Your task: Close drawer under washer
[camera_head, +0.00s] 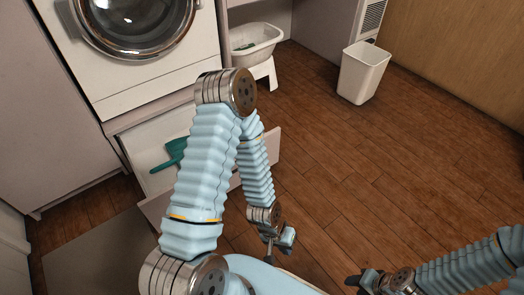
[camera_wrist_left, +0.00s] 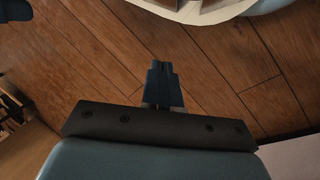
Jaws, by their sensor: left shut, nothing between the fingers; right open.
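The washer (camera_head: 145,62) stands at the upper left in the head view. The drawer (camera_head: 274,146) under it is pulled out, and a teal dustpan (camera_head: 172,154) lies inside. My left arm crosses in front and hides much of the drawer. My left gripper (camera_head: 270,254) is beyond the drawer's front, low over the floor side and apart from it. In the left wrist view its fingers (camera_wrist_left: 161,66) are shut and empty, with wooden floor behind. My right gripper (camera_head: 357,281) is open and empty at the bottom edge, far from the drawer.
A white basin (camera_head: 254,42) sits on a small white stool (camera_head: 264,74) right of the washer. A white bin (camera_head: 362,74) stands on the floor further right. A grey mat (camera_head: 95,255) lies at the lower left. The wooden floor (camera_head: 350,160) in the middle is clear.

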